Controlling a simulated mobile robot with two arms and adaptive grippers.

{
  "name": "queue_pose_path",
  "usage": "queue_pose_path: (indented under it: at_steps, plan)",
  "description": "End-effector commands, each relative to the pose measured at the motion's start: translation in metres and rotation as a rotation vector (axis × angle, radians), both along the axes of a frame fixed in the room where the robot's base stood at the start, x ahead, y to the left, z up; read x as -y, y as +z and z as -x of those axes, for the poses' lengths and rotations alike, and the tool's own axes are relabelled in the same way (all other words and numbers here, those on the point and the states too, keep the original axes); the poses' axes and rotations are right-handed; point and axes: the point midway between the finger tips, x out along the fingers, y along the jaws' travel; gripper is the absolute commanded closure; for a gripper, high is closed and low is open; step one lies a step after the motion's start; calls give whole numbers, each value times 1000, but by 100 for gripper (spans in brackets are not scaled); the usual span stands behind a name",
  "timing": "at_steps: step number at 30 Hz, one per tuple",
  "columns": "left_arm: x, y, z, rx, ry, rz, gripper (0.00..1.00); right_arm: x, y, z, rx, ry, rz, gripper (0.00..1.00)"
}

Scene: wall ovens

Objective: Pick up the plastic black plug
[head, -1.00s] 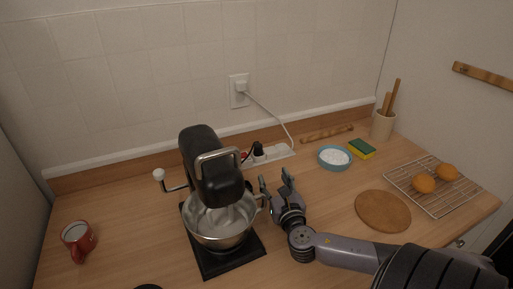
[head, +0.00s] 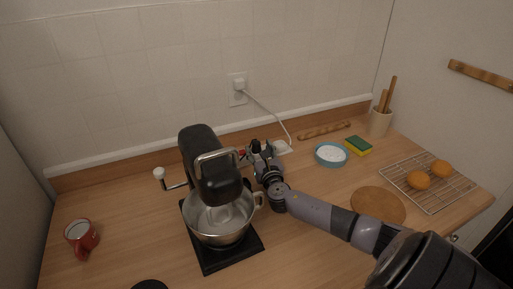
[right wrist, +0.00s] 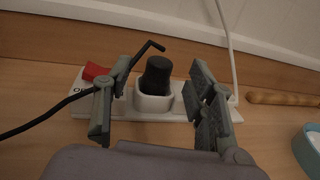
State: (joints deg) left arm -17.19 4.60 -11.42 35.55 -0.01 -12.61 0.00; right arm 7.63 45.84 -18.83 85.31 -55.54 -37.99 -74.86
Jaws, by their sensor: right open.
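The black plug (right wrist: 157,72) stands upright in a white socket of the power strip (right wrist: 170,116). In the right wrist view it sits between the two spread fingers of my right gripper (right wrist: 157,105), with a gap on each side. In the head view my right gripper (head: 262,150) is at the power strip (head: 284,148), just right of the mixer, and hides most of the plug and part of the strip. My right gripper is open and empty. My left gripper is not in view.
The black stand mixer (head: 212,170) with its steel bowl is close on the gripper's left. A black cable (right wrist: 45,118) passes by the left finger, and a white cord (right wrist: 229,50) rises behind. A blue bowl (head: 331,163) and sponge (head: 358,146) lie to the right.

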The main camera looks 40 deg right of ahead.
Motion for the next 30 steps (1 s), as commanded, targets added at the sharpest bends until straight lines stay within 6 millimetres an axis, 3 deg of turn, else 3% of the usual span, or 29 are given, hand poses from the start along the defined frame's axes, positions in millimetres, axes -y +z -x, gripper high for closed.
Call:
queue_pose_path:
  at_steps: [6,14,30]
  plan:
    - [2,1,-1,1,1,2,60,9,0,-19,0,1,-1,49]
    - [2,1,-1,2,0,2,60,10,-1,-21,-1,1,0,49]
    - [2,1,0,1,0,2,60,10,0,-20,-1,1,0,85]
